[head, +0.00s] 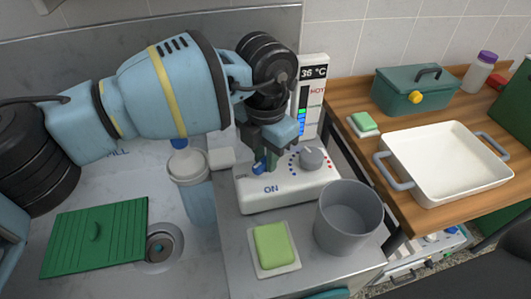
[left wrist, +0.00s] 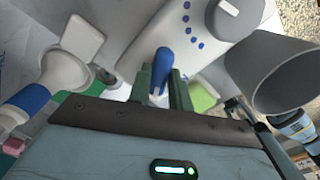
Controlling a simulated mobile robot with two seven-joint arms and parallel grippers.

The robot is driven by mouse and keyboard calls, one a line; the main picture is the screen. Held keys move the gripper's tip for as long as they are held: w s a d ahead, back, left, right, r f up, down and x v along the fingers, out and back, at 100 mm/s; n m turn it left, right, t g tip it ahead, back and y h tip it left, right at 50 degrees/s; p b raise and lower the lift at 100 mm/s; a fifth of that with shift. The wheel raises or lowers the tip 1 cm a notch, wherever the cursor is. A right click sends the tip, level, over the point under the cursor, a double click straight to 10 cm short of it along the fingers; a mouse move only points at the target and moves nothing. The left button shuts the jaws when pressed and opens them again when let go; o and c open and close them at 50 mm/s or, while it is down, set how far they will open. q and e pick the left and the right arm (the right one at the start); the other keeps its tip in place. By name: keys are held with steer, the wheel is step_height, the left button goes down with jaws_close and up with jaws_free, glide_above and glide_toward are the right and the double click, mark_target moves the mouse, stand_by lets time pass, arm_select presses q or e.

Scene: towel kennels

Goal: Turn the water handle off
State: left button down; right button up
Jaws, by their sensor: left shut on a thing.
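The white water control box (head: 300,192) stands on the steel counter, with a large "ON" label on its front edge. The small blue water handle (head: 259,168) is on its left part and a grey knob (head: 312,158) is on its right part. My left gripper (head: 270,161) reaches down from above and is shut on the blue handle. In the left wrist view, the handle (left wrist: 162,66) stands between the two dark green fingers (left wrist: 163,88). The gripper partly covers the handle, so its exact angle is hard to tell.
A grey bucket (head: 348,222) and a green sponge (head: 273,246) are in front. A temperature display (head: 313,73) reading 36 °C stands behind. A white tray (head: 447,190) is right.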

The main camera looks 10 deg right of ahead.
arm_select(q)
steer(key=m, duration=0.6)
stand_by(0.6)
steer(key=c, duration=1.3)
jaws_free()
step_height(320, 180, up, 8)
steer(key=shift+f+b, duration=0.1)
steer(key=shift+b, duration=0.3)
steer(key=shift+s, duration=0.1)
